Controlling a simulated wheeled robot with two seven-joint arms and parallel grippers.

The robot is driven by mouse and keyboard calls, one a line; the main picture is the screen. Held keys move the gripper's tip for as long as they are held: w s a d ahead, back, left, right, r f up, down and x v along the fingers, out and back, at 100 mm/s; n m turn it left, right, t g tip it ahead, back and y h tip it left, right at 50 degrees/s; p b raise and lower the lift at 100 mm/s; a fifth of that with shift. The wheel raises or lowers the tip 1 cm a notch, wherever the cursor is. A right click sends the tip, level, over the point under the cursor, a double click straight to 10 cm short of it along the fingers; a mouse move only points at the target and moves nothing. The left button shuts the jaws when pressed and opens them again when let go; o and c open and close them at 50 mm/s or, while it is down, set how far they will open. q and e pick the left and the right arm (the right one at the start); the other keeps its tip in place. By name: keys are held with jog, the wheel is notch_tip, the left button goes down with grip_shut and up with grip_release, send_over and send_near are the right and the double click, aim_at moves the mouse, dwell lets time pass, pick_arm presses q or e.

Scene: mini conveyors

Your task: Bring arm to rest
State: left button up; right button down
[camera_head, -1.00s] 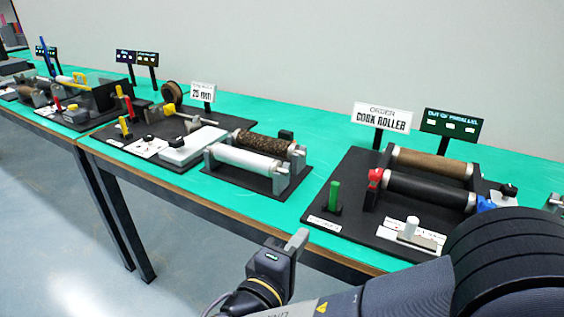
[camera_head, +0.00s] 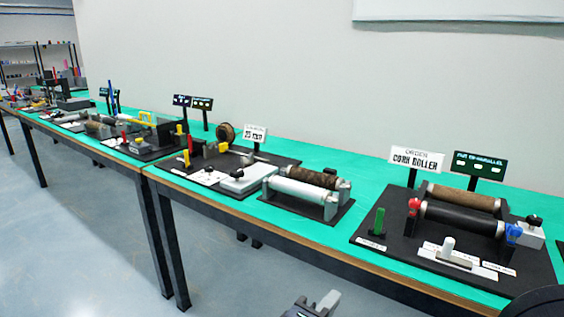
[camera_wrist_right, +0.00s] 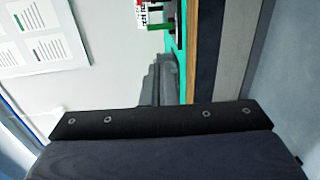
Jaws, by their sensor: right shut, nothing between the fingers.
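My right gripper (camera_head: 318,306) shows at the bottom edge of the head view, in front of the table and below its top. Its grey fingers are together with nothing between them, and most of the arm is cut off by the frame. In the right wrist view the same gripper (camera_wrist_right: 165,78) shows as a dark shape beside the table edge. A dark part of my right arm shows at the bottom right corner of the head view. My left gripper is not in view.
A long green table (camera_head: 330,158) runs across the head view, its front edge near my gripper. The floor (camera_head: 90,240) in front is clear.

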jog(key=d+f+m+g, duration=0.2)
jog(key=d+f+g, duration=0.25)
jog(key=d, duration=0.45)
jog(key=s+d+f+m+g+y, duration=0.5)
jog(key=s+d+f+g+y, duration=0.25)
jog(key=s, duration=0.45)
jog(key=s+a+r+m+t+y+p, duration=0.1)
jog(key=r+m+y+p, duration=0.1)
jog(key=r+p, duration=0.8)
jog(key=s+a+r+m+t+y+p, duration=0.1)
jog(key=a+r+m+t+y+p, duration=0.1)
jog(key=r+p, duration=0.8)
jog(key=shift+s+r+m+t+y, duration=0.3)
jog(key=shift+r+m+y, duration=0.6)
jog(key=shift+y, duration=0.35)
jog(key=shift+a, duration=0.1)
